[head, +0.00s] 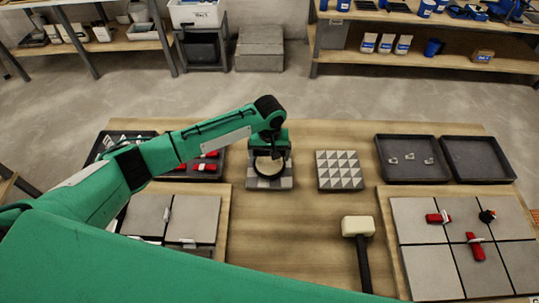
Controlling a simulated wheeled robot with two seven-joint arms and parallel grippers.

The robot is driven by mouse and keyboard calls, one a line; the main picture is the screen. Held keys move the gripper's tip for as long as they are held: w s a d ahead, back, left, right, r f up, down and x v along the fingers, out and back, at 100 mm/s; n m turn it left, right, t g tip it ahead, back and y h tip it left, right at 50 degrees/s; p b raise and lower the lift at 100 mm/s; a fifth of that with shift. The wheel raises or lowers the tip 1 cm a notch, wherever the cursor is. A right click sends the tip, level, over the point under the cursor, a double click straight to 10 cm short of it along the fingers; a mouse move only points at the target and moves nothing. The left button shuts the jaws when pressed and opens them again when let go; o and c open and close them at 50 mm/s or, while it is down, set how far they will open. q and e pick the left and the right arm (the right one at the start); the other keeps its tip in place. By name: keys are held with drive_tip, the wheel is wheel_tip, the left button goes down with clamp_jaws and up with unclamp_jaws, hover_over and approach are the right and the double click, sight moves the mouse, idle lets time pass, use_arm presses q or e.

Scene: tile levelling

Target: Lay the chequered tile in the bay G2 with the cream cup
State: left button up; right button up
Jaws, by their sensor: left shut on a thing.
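Bay G2 cannot be made out by any label, and my left arm hides part of the left board (225,215). My right gripper is not in view.
The right board (388,225) bears grey tiles with red and white pieces and a dark-orange piece. A mallet (357,227) lies beside it. Two dark trays (407,178) stand at the back right; another is partly behind my left arm.

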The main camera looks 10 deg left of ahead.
use_arm(q)
drive_tip(key=shift+f+b, duration=0.35)
drive_tip(key=shift+f, duration=0.2)
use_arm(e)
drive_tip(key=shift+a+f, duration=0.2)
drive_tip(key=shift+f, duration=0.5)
use_arm(q)
drive_tip(key=shift+f, duration=0.15)
drive_tip(key=o, duration=0.7)
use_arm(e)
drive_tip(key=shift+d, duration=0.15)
use_arm(q)
wheel_tip(320, 180, up, 13)
drive_tip(key=shift+b, duration=1)
drive_tip(key=shift+r, duration=0.4)
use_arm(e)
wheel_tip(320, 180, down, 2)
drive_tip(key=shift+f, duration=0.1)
